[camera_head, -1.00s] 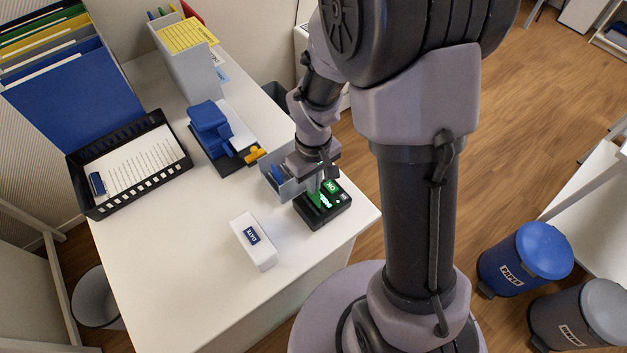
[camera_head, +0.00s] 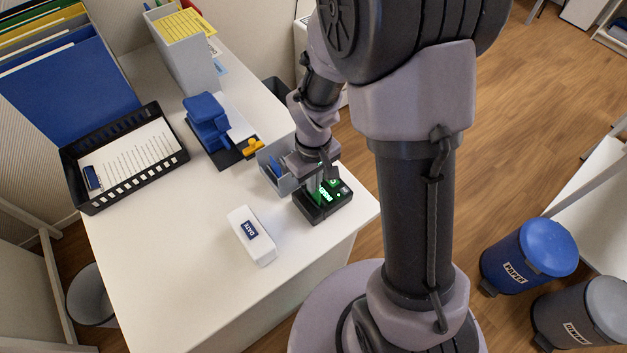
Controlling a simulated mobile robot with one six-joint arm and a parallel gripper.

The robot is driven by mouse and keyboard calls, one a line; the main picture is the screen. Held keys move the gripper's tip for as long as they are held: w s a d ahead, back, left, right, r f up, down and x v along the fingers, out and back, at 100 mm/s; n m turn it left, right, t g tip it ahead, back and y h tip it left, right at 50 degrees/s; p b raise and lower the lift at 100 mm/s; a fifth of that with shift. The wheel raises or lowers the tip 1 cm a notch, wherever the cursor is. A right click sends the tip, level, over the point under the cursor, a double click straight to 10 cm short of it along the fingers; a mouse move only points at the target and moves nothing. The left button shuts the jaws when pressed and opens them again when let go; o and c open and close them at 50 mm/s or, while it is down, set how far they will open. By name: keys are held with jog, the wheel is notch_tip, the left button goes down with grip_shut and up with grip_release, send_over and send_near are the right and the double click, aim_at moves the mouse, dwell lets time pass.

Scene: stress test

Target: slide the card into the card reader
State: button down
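The card reader (camera_head: 326,206) is a small black box with a lit green display. It sits near the right front edge of the white desk. My gripper (camera_head: 312,180) is over the back left part of the reader, very close to it, and its wrist hides part of the reader. The fingers are small and mostly hidden, so I cannot tell whether they are open or shut. I cannot make out the card in this view.
A grey organizer (camera_head: 278,178) stands just behind the reader. A black tray (camera_head: 150,180) with paper is at the left. A blue stapler-like device (camera_head: 207,122) is farther back. The desk's front is clear.

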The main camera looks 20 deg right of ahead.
jog(key=shift+f+b, duration=0.4)
jog(key=shift+f, duration=0.15)
jog(key=c, duration=1.6)
grip_release()
jog(key=shift+r, duration=0.1)
notch_tip(320, 180, up, 17)
jog(key=p, duration=0.7)
jog(key=shift+r, duration=0.2)
